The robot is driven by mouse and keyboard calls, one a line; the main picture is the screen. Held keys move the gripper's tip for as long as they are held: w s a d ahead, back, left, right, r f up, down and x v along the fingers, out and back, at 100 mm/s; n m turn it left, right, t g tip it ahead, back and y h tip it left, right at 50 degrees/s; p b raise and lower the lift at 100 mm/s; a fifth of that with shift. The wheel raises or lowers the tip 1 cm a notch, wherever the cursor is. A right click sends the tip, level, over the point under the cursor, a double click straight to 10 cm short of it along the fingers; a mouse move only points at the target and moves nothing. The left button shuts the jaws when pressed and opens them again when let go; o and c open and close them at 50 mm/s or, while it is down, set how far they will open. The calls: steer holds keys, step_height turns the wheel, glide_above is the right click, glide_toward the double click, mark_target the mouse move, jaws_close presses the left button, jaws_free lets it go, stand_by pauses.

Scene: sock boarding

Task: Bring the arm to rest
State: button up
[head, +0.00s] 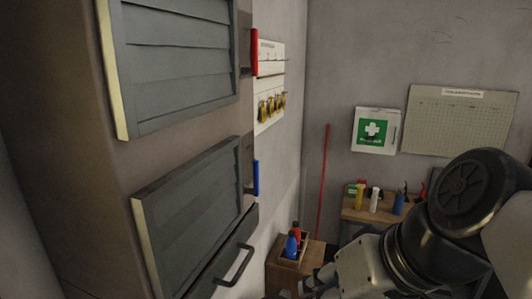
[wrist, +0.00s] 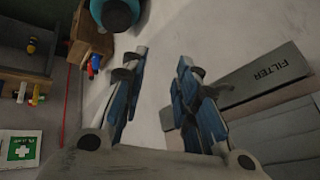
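My gripper (wrist: 160,78) shows in the wrist view with its two blue-padded fingers spread apart and nothing between them. Behind the gap is only a plain pale wall. In the head view my arm comes in from the lower right, and my gripper (head: 318,281) is small and dark at the bottom edge, partly cut off. It appears in front of the wooden stand (head: 283,272); I cannot tell the gap between them.
A tall cabinet (head: 120,165) with louvred panels, red (head: 254,52) and blue (head: 256,178) levers and a black handle (head: 234,266) fills the left. A bench (head: 365,212) with bottles stands behind my arm.

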steer(key=s+d+f+h+b, duration=0.1)
steer(key=s+f+b, duration=0.1)
steer(key=f, duration=0.5)
steer(key=s+d+f+h+b, duration=0.1)
steer(key=s+d+f+b, duration=0.1)
steer(key=f+b, duration=0.3)
steer(key=s+d+f+m+h+b, duration=0.1)
steer(key=s+d+f+h+b, duration=0.1)
steer(key=f, duration=0.9)
steer(key=shift+s+d+g+b, duration=0.3)
steer(key=shift+s+b, duration=0.6)
steer(key=shift+b, duration=0.3)
steer(key=shift+f, duration=0.1)
